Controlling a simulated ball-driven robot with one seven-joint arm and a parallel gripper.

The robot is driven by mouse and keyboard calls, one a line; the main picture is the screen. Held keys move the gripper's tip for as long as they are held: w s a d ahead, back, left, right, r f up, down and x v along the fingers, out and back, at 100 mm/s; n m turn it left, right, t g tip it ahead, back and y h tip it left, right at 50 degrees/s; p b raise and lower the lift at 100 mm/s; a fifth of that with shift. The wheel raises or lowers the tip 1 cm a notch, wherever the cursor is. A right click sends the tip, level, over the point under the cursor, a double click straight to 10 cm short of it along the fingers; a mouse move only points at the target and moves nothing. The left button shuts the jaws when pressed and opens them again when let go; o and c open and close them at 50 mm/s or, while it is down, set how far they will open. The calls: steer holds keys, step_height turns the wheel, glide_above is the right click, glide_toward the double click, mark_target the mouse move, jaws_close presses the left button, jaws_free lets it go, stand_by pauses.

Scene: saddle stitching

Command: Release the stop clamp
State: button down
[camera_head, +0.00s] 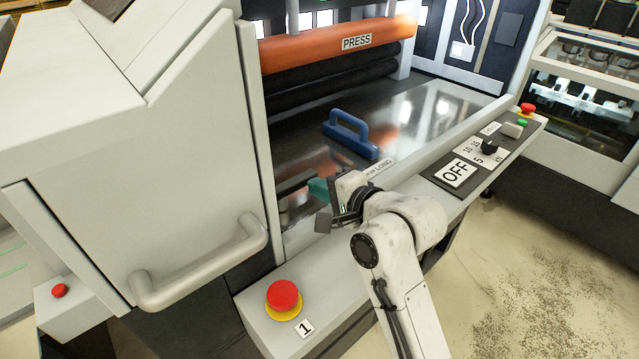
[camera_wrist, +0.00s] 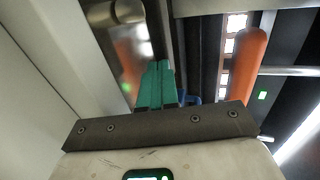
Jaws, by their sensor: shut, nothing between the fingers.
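My gripper (camera_head: 318,188) is low over the near left part of the shiny machine bed, its teal fingers partly hidden by my wrist. In the wrist view, the fingers (camera_wrist: 158,68) are together and empty. A blue handle (camera_head: 350,132) stands on the bed beyond my gripper, apart from it; a bit of blue also shows behind the fingers in the wrist view (camera_wrist: 190,99). A rounded metal part (camera_wrist: 115,14) is at the upper left of the wrist view, apart from the fingers. I cannot tell for sure which part is the stop clamp.
An orange bar marked PRESS (camera_head: 338,44) spans the bed's back. A light cabinet with a bar handle (camera_head: 200,262) closes off the left. A red button (camera_head: 284,295) sits on the front ledge. A control panel with an OFF sign (camera_head: 455,173) is at right.

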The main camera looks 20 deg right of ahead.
steer(key=shift+w+a, duration=0.1)
steer(key=shift+w, duration=0.1)
steer(key=shift+w+r+p, duration=0.15)
steer(key=shift+w+p, duration=0.15)
steer(key=shift+p, duration=0.25)
steer(key=shift+w, duration=0.2)
steer(key=shift+d, duration=0.2)
steer(key=shift+f, duration=0.2)
